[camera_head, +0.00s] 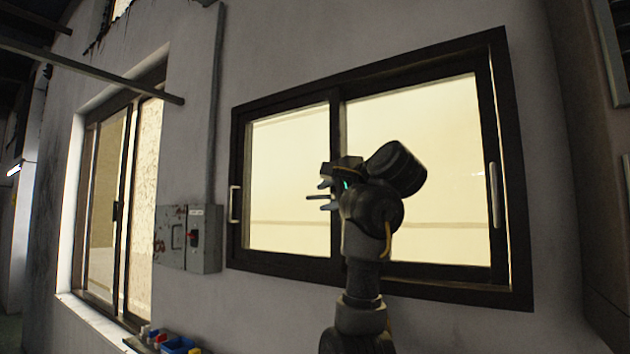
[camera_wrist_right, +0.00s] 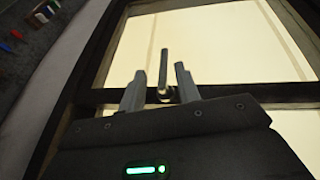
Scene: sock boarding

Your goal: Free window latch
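The sliding window (camera_head: 430,65) has a dark frame and two panes in the head view. A thin window latch lever (camera_head: 315,197) stands out at its middle upright. In the right wrist view the latch (camera_wrist_right: 163,66) is a slim grey bar on a round base at the dark frame bar. My right gripper (camera_head: 326,187) is in front of the middle upright. In the right wrist view its two fingers (camera_wrist_right: 157,75) are apart, one on each side of the latch, with visible gaps. The arm hides part of the right pane. My left gripper is out of view.
White pull handles sit on the window's left edge (camera_head: 234,204) and right edge (camera_head: 494,194). A grey switch box (camera_head: 205,240) is on the wall to the left. Another window (camera_head: 112,200) stands further left. Small coloured bins (camera_head: 178,345) lie below.

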